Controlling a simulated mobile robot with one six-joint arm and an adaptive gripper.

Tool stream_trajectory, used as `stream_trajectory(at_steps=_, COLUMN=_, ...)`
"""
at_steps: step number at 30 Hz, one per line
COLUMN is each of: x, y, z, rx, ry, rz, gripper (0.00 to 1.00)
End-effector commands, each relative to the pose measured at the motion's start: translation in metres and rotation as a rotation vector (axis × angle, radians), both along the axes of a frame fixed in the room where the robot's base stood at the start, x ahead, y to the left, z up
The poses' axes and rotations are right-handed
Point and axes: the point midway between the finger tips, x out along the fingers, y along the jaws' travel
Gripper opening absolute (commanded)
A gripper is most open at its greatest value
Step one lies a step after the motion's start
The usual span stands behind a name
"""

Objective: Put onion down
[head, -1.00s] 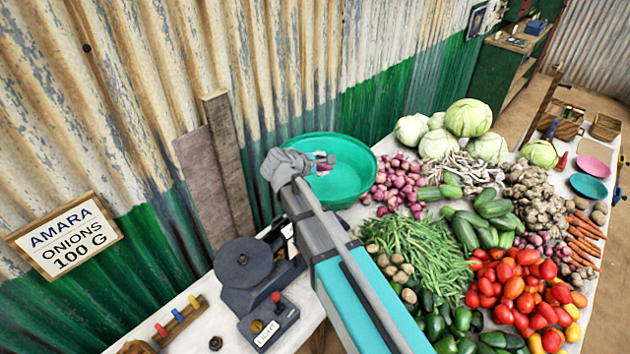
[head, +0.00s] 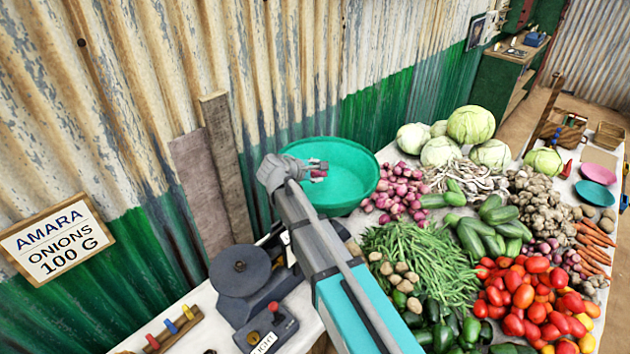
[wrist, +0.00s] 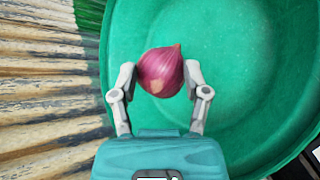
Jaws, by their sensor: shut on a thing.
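A purple-red onion (wrist: 160,72) is between the two fingers of my gripper (wrist: 160,80) in the wrist view. The fingers touch it on both sides, and the gripper is shut on it. In the head view my gripper (head: 316,170) is over the green basin (head: 358,192), near its left side. The onion is small there and partly hidden by the fingers. The basin's floor (wrist: 240,60) shows bare behind the onion in the wrist view. How high the onion is above the basin I cannot tell.
A pile of red onions (head: 404,188) lies right of the basin. A dark scale with a round plate (head: 240,268) and a control box (head: 268,328) stand at the lower left. The corrugated wall (head: 130,130) rises close behind. Vegetables cover the table to the right.

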Motion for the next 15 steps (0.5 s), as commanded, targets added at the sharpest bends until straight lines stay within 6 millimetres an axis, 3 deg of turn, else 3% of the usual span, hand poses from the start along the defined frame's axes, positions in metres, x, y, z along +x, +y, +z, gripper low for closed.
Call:
stream_trajectory(at_steps=5, x=0.003, y=0.001, z=-0.005, rx=0.000, ry=0.000, rz=0.000, gripper=0.03)
stream_trajectory(at_steps=15, x=0.007, y=0.004, z=-0.032, rx=0.000, ry=0.000, rz=0.000, gripper=0.03)
